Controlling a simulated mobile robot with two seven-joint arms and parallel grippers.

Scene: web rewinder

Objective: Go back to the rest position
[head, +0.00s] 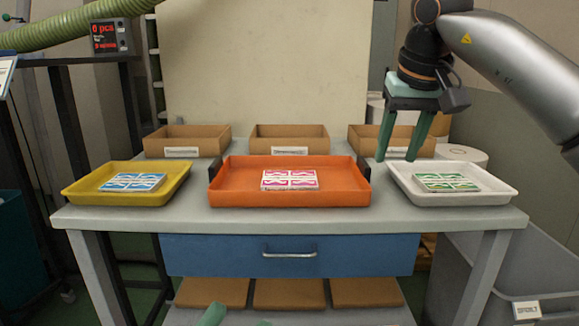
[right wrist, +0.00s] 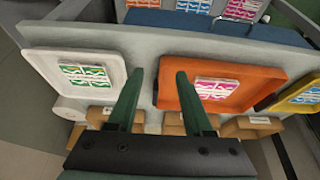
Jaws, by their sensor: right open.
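My right gripper (head: 396,158) is open and empty, pointing down above the back left part of the white tray (head: 480,199). In the right wrist view its two green fingers (right wrist: 159,78) stand apart with nothing between them. Two green tips (head: 213,314) at the bottom edge of the head view look like my left gripper; too little shows to tell its opening. The white tray holds a green-patterned stack (head: 446,182). The orange tray (head: 225,186) holds a pink-patterned stack (head: 289,180), and the yellow tray (head: 90,190) a blue-patterned one (head: 133,182).
The trays stand on a grey table (head: 290,221) with a blue drawer (head: 290,256). Three brown boxes (head: 290,136) line its back; the right one is behind my right gripper. A display (head: 110,37) and green hose (head: 70,28) are at upper left. A grey bin (head: 520,270) stands right.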

